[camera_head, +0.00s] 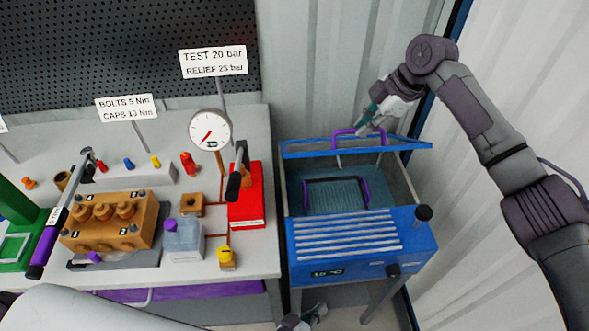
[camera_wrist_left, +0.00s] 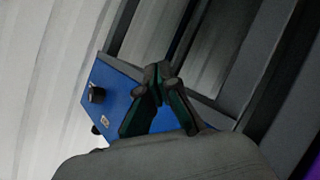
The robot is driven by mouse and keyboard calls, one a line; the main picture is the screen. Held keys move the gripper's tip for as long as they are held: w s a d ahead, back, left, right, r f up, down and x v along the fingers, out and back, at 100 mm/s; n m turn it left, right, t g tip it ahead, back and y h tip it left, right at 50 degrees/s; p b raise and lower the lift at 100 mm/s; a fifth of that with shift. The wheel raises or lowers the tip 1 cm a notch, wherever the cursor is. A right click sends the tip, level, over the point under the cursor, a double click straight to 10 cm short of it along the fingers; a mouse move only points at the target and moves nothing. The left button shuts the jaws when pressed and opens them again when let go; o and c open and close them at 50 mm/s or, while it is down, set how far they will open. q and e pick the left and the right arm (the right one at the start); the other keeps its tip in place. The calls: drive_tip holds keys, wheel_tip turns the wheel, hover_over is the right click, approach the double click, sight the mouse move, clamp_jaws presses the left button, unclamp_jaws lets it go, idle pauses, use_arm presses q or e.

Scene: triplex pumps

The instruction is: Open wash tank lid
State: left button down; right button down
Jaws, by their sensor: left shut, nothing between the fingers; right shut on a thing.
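The blue wash tank (camera_head: 345,262) stands right of the bench. Its lid (camera_head: 300,150) is raised at the back, seen nearly edge-on, so the tank's inside shows. The lid's purple handle (camera_head: 345,133) is at its upper edge. My right gripper (camera_head: 374,122) is shut on this handle at its right end. Inside the tank is a dark basket with purple handles (camera_head: 365,192). My left gripper (camera_head: 305,319) is low, in front of the tank, shut and empty. The left wrist view shows its closed fingers (camera_wrist_left: 158,85) in front of the blue tank (camera_wrist_left: 118,92).
On the bench (camera_head: 262,255) are an orange pump block (camera_head: 108,222), a gauge (camera_head: 210,130), a red hand pump (camera_head: 245,195) and a clear container (camera_head: 184,240). A corrugated wall (camera_head: 530,80) is close on the right. A black knob (camera_head: 424,213) rises from the tank's right side.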

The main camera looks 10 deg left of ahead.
drive_tip(key=shift+f, duration=0.3)
use_arm(q)
drive_tip(key=w+d+r+n+t+h, duration=0.1)
drive_tip(key=w+d+r+n+t, duration=0.3)
drive_tip(key=r, duration=0.7)
drive_tip(key=d+r+n+t+h, duration=0.25)
drive_tip(key=r+n, duration=0.25)
drive_tip(key=r, duration=0.6)
drive_tip(key=w+a+r+n+t+y, duration=0.2)
drive_tip(key=a+r+n+t+y, duration=0.3)
drive_tip(key=n, duration=0.5)
drive_tip(key=a+n+g+y, duration=0.1)
drive_tip(key=a+n+y, duration=0.2)
drive_tip(key=n, duration=0.3)
drive_tip(key=w+a+n+g+y, duration=0.1)
drive_tip(key=a+n+y, duration=0.2)
drive_tip(key=n, duration=0.3)
drive_tip(key=w+a+n+g+y, duration=0.1)
drive_tip(key=a+n+g+y, duration=0.1)
drive_tip(key=n+y, duration=0.3)
drive_tip(key=shift+w+a+r+n+y, duration=0.1)
drive_tip(key=shift+a+r+n+y, duration=0.3)
drive_tip(key=shift+n, duration=0.4)
drive_tip(key=r+x, duration=0.3)
drive_tip(key=x, duration=0.9)
